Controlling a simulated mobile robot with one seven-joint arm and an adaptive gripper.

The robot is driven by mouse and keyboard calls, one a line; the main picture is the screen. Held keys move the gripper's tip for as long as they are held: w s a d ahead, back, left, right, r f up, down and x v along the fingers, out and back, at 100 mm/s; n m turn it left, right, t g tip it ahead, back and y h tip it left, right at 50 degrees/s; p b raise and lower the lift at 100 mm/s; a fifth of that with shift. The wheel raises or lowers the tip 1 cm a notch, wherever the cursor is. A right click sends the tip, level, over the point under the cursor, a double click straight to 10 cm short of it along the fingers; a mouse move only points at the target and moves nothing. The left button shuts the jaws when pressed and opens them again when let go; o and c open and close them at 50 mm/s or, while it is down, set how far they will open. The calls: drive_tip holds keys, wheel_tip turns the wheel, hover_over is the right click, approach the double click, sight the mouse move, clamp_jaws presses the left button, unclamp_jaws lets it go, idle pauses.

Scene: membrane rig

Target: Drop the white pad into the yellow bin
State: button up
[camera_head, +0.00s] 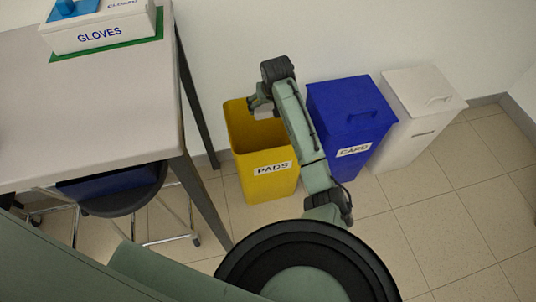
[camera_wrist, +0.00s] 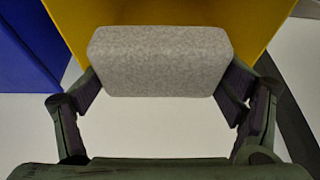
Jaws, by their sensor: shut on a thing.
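The white pad (camera_wrist: 158,62) looks pale grey and block-shaped in the wrist view. My gripper (camera_wrist: 160,80) is shut on it, one finger at each short side. The yellow bin (camera_head: 267,175) is open-topped, with a PADS label on its front, and stands on the floor left of the blue bin. In the head view my gripper (camera_head: 262,104) is over the bin's opening. Yellow wall of the bin (camera_wrist: 250,15) shows behind the pad in the wrist view. The pad's exact height against the rim is hard to tell.
A blue lidded bin (camera_head: 350,115) labelled CARD and a white lidded bin (camera_head: 425,110) stand to the right. A table (camera_head: 95,110) with a GLOVES box (camera_head: 100,32) is on the left, a dark stool (camera_head: 120,200) under it. A wall is close behind the bins.

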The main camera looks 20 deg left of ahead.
drive_tip(key=shift+s+f+b, duration=0.15)
drive_tip(key=shift+f+b, duration=2.85)
drive_tip(key=shift+b, duration=0.05)
drive_tip(key=shift+r, duration=0.1)
drive_tip(key=o, duration=1)
drive_tip(key=shift+c, duration=0.2)
drive_tip(key=v, duration=1.2)
